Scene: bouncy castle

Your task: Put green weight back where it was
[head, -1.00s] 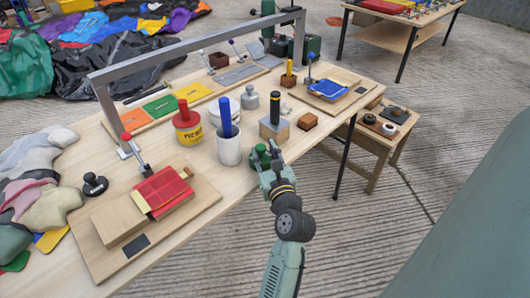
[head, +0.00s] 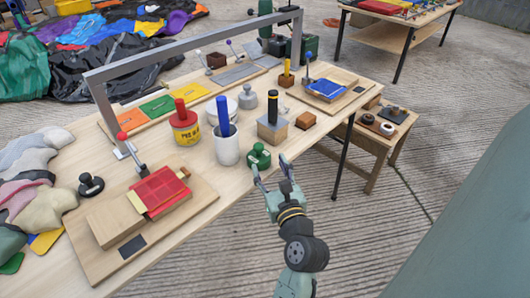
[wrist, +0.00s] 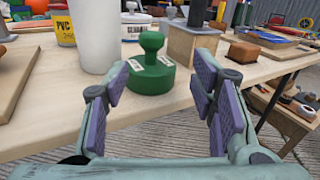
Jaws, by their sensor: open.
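The green weight (head: 259,156) stands upright on the wooden table near its front edge, just right of the white cup (head: 227,147). It is a squat round block with a knob on top and pale labels, clear in the wrist view (wrist: 150,75). My gripper (head: 270,173) is open and empty, just in front of the table edge. In the wrist view its two purple-padded fingers (wrist: 165,92) are spread apart, with the weight beyond them, not touching them. A grey weight (head: 248,97) of similar shape stands farther back on the table.
A block with a black-and-yellow-banded post (head: 273,125) stands close right of the green weight, with a small wooden block (head: 306,120) beyond. A red-lidded PVC can (head: 185,126) stands behind the cup. A grey frame (head: 190,50) spans the table.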

